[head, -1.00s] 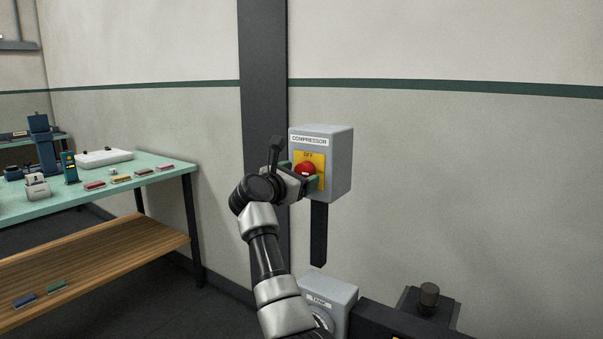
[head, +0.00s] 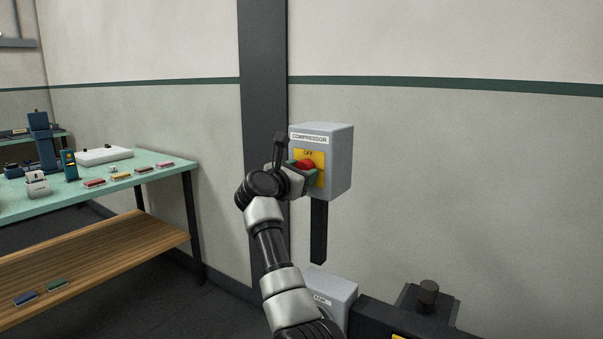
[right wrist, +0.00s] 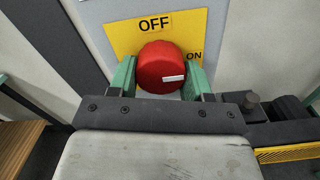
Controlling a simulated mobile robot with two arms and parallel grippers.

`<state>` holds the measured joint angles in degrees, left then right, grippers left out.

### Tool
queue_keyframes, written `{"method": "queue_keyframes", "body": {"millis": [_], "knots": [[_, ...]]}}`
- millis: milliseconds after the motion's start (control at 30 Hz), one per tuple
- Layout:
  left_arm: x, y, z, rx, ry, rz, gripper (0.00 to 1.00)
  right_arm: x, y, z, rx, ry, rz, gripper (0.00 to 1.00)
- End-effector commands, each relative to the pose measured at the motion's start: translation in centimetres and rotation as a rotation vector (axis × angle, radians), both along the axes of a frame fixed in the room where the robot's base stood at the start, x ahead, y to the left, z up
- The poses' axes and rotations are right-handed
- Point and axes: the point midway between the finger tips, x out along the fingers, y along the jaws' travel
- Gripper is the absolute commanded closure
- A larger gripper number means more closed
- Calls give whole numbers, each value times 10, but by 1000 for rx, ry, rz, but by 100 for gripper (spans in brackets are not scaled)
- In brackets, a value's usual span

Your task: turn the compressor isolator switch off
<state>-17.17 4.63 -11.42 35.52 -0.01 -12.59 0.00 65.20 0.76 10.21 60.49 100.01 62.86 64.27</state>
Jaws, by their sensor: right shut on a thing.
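The compressor isolator is a grey box (head: 338,165) on the wall, labelled COMPRESSOR. Its yellow plate (right wrist: 124,43) reads OFF at the top and ON at the right. The round red knob (right wrist: 165,64) carries a white mark that points right, a little below the ON label. My right gripper (right wrist: 160,84) is shut on the knob, with one green finger on each side of it. In the head view the right gripper (head: 302,170) reaches the box's front from the left and hides part of the knob and plate. My left gripper is not in view.
A second grey box (head: 338,294) stands below, partly hidden by my right arm. A dark unit with a round cap (head: 429,291) is at its right. A green-topped workbench (head: 150,164) with small items and a wooden shelf stands at the left. The wall at the right is clear.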

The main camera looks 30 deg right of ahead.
Motion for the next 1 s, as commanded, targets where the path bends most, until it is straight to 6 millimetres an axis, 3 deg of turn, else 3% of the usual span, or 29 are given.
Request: {"method": "queue_keyframes", "body": {"millis": [367, 1000], "knots": [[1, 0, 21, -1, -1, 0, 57, 0, 0, 2, -72, 183, 2, 74], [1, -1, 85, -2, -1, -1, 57, -3, -1, 5, -304, 742, 3, 74]]}}
